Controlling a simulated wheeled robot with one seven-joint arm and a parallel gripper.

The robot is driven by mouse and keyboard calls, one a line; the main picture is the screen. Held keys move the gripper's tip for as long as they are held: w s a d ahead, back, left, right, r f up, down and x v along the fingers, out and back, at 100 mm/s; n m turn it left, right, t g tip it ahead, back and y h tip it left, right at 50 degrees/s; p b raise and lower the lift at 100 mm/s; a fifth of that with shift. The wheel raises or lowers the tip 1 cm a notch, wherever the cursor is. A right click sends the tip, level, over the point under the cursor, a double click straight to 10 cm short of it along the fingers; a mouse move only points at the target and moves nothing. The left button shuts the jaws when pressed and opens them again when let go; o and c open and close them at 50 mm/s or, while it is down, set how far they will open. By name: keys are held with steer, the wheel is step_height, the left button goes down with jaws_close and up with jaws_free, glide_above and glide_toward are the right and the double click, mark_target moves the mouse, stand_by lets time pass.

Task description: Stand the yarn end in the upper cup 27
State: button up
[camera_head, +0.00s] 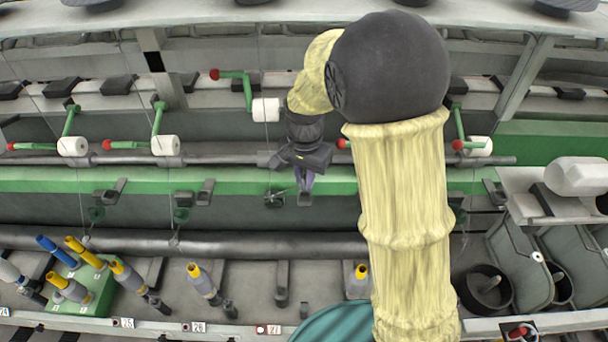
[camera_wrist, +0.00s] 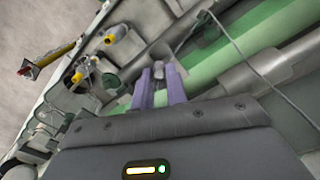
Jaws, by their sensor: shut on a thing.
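My gripper (camera_head: 304,186) reaches down in front of the green rail, its purple fingers pointing down. In the wrist view the fingers (camera_wrist: 160,84) are closed together on something small and grey, which I take as the yarn end; the strand itself is too thin to make out. The label 27 (camera_head: 273,329) is on the front edge below. A dark green fitting (camera_head: 274,199), maybe the upper cup of that position, sits just left of my fingertips, apart from them. A white roving bobbin (camera_head: 266,110) hangs above. What lies directly behind the fingers is hidden.
A long grey bar (camera_head: 200,243) runs below the rail. Yellow-topped bobbins (camera_head: 202,281) stand along the lower row, and a green block (camera_head: 80,288) holds several at left. A dark bin (camera_head: 485,290) is at right. My arm covers the right middle.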

mark_target(305, 189)
steer(key=shift+f+b, duration=1.3)
steer(key=shift+f, duration=0.7)
steer(key=shift+s, duration=0.1)
steer(key=o, duration=0.7)
steer(key=shift+o, duration=0.2)
steer(key=shift+r, duration=0.1)
step_height(305, 189, up, 12)
steer(key=shift+f+b, duration=0.1)
steer(key=shift+b, duration=1.1)
steer(key=shift+a, duration=0.1)
